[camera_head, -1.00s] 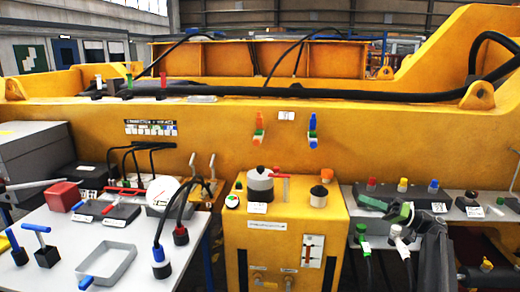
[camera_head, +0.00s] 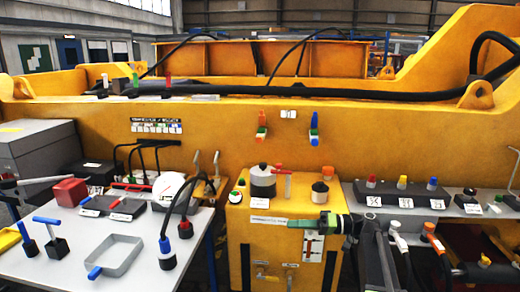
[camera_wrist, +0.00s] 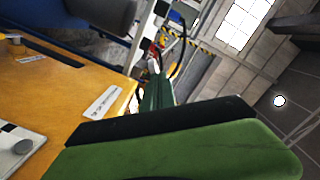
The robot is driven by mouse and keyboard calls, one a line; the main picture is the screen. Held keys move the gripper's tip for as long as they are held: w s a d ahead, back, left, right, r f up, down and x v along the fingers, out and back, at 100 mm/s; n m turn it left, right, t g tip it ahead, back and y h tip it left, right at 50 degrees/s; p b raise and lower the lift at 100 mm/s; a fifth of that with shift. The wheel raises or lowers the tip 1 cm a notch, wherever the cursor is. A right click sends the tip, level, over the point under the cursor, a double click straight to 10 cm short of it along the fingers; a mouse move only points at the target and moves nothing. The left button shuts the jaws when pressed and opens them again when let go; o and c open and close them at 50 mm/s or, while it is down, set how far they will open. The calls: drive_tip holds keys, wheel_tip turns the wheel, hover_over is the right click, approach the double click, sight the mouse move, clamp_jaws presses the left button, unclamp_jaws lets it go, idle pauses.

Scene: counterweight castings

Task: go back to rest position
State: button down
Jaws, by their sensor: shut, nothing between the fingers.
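My gripper (camera_head: 296,223) has green fingers, closed together with nothing between them. It points left across the front of the yellow cabinet (camera_head: 243,243), in front of its upper edge and the switch panel. I cannot tell the gap between them. My dark arm comes in from the lower right. In the wrist view, the green and black gripper parts (camera_wrist: 158,92) fill the lower middle, with a yellow surface to their left.
A black-and-white knob (camera_head: 263,181) and a red lever (camera_head: 288,182) stand on the cabinet top. On the right, a grey shelf (camera_head: 360,197) carries coloured buttons, with white and orange cable plugs (camera_head: 430,230) below. The left table (camera_head: 60,265) holds a grey tray (camera_head: 118,255) and handles.

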drive_tip(key=s+a+f+g+h, duration=0.2)
drive_tip(key=s+a+f+h, duration=0.3)
drive_tip(key=s+a+f, duration=0.4)
drive_tip(key=s+d+f+m+h, duration=0.2)
drive_tip(key=s+f+h, duration=0.3)
drive_tip(key=f, duration=0.4)
drive_tip(key=s+d+f+m+h, duration=0.2)
drive_tip(key=d+h, duration=0.2)
drive_tip(key=d, duration=0.2)
drive_tip(key=s+d+f+m+h, duration=0.2)
drive_tip(key=d+f+h, duration=0.1)
drive_tip(key=d, duration=0.3)
wheel_tip(320, 180, up, 14)
drive_tip(key=p, duration=1.3)
drive_tip(key=shift+w+f+m, duration=0.2)
drive_tip(key=shift+w+m, duration=0.1)
drive_tip(key=shift+w, duration=0.15)
drive_tip(key=shift+d, duration=0.1)
